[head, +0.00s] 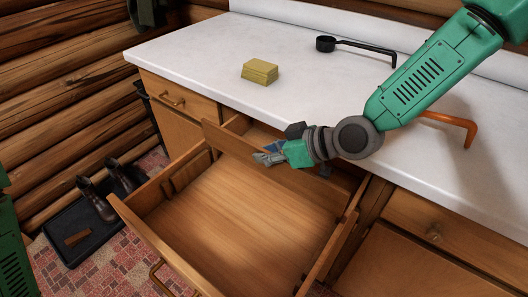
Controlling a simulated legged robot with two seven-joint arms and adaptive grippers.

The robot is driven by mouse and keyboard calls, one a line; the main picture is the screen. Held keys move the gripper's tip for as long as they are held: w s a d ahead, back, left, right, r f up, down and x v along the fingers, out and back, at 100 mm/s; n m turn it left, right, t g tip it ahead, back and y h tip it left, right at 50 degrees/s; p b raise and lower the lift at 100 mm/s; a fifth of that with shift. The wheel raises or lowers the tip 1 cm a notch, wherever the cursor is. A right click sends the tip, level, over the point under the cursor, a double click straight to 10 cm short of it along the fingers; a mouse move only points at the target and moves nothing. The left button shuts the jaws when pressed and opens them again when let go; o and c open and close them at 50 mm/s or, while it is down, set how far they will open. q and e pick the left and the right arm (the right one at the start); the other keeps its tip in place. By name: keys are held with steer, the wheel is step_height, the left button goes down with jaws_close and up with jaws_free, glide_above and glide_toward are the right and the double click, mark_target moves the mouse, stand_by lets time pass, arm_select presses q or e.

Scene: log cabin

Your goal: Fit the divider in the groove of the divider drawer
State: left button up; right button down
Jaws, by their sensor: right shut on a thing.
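The divider drawer (158,243) is pulled out below the counter, its wooden floor bare. The divider (228,139) is a flat wooden board standing on edge across the rear part of the drawer, roughly parallel to the drawer front. Its left end rises above the left drawer wall. My right gripper (268,156) is shut on the divider's upper edge near its middle; the gripper and wrist cover part of the board. Raised strips show inside the left drawer wall (188,170). I cannot tell whether the divider's ends are in a groove. My left gripper is out of view.
A yellow sponge-like block (260,72), a black scoop (355,47) and an orange bent handle (455,122) lie on the white counter (205,62). Closed cabinet fronts flank the drawer. Boots (98,198) stand on a dark tray at the lower left.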

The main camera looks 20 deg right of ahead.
steer(key=shift+f+b, duration=0.75)
steer(key=shift+f, duration=0.25)
steer(key=c, duration=1.5)
jaws_free()
steer(key=shift+c, duration=0.2)
steer(key=shift+s+d+r, duration=0.2)
steer(key=shift+d, duration=0.1)
steer(key=v, duration=1.1)
steer(key=shift+d, duration=0.1)
